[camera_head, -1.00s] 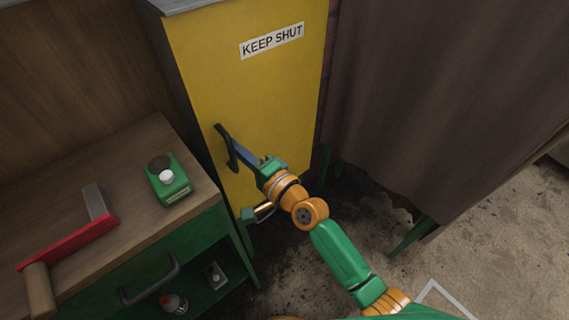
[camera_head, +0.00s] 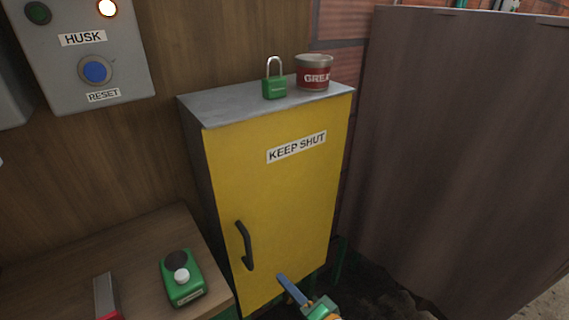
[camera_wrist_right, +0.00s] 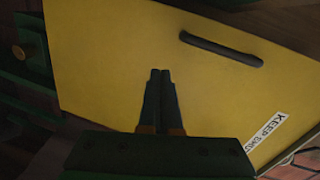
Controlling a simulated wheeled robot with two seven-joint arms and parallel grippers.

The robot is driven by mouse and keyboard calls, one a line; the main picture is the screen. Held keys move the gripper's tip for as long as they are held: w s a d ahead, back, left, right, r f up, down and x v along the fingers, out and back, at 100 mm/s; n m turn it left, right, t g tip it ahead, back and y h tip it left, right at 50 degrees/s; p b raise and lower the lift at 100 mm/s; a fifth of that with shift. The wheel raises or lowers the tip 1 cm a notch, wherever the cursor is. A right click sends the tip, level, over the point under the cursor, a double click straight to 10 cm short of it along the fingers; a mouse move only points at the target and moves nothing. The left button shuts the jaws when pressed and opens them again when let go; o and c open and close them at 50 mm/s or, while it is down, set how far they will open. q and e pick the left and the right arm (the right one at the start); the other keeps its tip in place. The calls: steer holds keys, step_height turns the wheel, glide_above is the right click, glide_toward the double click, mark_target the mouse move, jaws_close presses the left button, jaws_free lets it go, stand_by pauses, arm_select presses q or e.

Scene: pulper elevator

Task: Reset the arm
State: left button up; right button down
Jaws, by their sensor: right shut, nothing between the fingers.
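My right gripper (camera_head: 283,279) is low in the head view, in front of the yellow cabinet door (camera_head: 270,205). Its fingers are together and empty, and they are apart from the dark door handle (camera_head: 244,246). In the right wrist view the shut fingers (camera_wrist_right: 160,75) point at the yellow door, with the handle (camera_wrist_right: 221,49) off to their upper right. The door looks shut and bears a KEEP SHUT label (camera_head: 297,147). Most of my right arm is below the head view. My left gripper does not show.
A green padlock (camera_head: 274,84) and a grease tin (camera_head: 313,73) stand on the cabinet top. A green device with a white knob (camera_head: 183,282) sits on the wooden bench (camera_head: 135,262). A HUSK/RESET panel (camera_head: 85,60) is at upper left. A brown partition (camera_head: 455,150) stands at right.

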steer(key=s+d+f+n+g+h+p, duration=0.1)
steer(key=s+d+f+n+g+h, duration=0.1)
steer(key=s+d+f, duration=0.35)
steer(key=s+d+f+n+g+h+p, duration=0.1)
steer(key=s+d+f+n+g+h, duration=0.1)
steer(key=f, duration=0.7)
steer(key=s+d+f+n+g+h+p, duration=0.1)
steer(key=s+d+f+g+h, duration=0.1)
steer(key=s+d+f, duration=0.35)
steer(key=s+d+f+n+g+h, duration=0.1)
steer(key=s+d+f+n+g, duration=0.1)
steer(key=s, duration=0.4)
steer(key=s+d+f+n+g+h+p, duration=0.1)
steer(key=s+d+f+n+g, duration=0.1)
steer(key=s+f, duration=0.2)
steer(key=s+d+f+n+g+h, duration=0.1)
steer(key=s+d+f+n, duration=0.1)
steer(key=s, duration=0.8)
steer(key=shift+f+g+p, duration=0.35)
steer(key=shift+f+g, duration=0.05)
steer(key=shift+f, duration=0.35)
steer(key=shift+s, duration=0.15)
